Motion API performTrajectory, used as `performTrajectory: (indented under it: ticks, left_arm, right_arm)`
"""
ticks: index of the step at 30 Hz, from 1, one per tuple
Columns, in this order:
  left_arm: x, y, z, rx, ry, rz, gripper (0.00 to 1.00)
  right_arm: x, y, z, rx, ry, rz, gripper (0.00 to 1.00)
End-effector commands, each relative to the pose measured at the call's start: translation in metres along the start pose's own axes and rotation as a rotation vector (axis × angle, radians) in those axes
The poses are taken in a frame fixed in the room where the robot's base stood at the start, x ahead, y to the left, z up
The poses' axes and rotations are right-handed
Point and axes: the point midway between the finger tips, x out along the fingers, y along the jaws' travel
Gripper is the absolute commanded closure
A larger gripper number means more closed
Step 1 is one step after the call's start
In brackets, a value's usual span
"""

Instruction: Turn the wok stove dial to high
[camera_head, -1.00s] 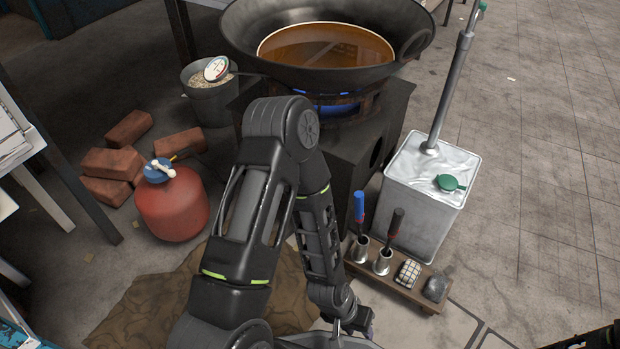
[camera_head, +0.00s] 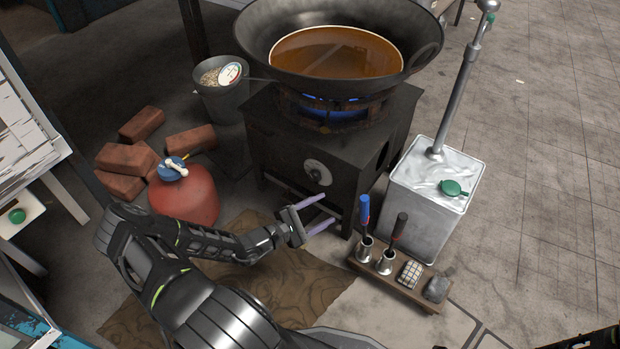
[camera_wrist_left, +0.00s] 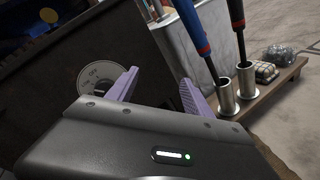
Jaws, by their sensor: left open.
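The wok stove (camera_head: 290,140) is a dark box with a large wok (camera_head: 335,60) of amber liquid on top and blue flame under it. Its round grey dial (camera_head: 318,172) is on the front face. The dial also shows in the left wrist view (camera_wrist_left: 98,78), with markings too small to read surely, partly behind a finger. My left gripper (camera_head: 328,211) is open and empty, just in front of the stove and below the dial, its two purple fingers apart. It does not appear to touch the dial. In the wrist view the fingers (camera_wrist_left: 157,88) point toward the stove.
A wooden rack (camera_head: 400,280) with two metal cups holding blue-handled and black-handled tools stands right of the gripper. Behind it is a silver canister (camera_head: 425,210) with a pump rod. A red gas tank (camera_head: 185,195), bricks (camera_head: 130,160) and a bucket (camera_head: 222,98) are on the left.

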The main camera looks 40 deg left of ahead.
Motion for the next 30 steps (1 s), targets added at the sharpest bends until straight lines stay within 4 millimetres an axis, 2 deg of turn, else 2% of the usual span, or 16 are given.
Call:
performTrajectory:
  ticks: [1, 3, 6, 15, 20, 23, 30]
  left_arm:
    - [-0.015, 0.026, -0.017, -0.001, 0.039, 0.094, 0.41]
    - [-0.03, 0.05, -0.033, 0.008, 0.074, 0.183, 0.41]
    - [-0.041, 0.067, -0.044, 0.013, 0.099, 0.245, 0.41]
    - [-0.043, 0.069, -0.046, 0.015, 0.104, 0.255, 0.41]
    - [-0.038, 0.069, -0.046, 0.015, 0.102, 0.253, 0.41]
    - [-0.029, 0.071, -0.048, 0.016, 0.101, 0.253, 0.41]
    - [0.007, 0.079, -0.052, 0.015, 0.1, 0.252, 0.41]
  right_arm:
    - [-0.002, -0.001, 0.001, -0.004, -0.001, -0.001, 0.5]
    - [-0.003, -0.001, 0.001, -0.009, -0.002, -0.001, 0.5]
    - [-0.003, -0.001, 0.001, -0.013, -0.003, -0.001, 0.5]
    - [-0.003, -0.001, 0.001, -0.013, -0.003, -0.001, 0.5]
    - [0.0, 0.0, 0.001, -0.013, -0.002, -0.001, 0.5]
    - [0.005, 0.001, 0.001, -0.013, 0.0, -0.001, 0.5]
    - [0.021, 0.006, -0.001, -0.012, 0.007, -0.001, 0.5]
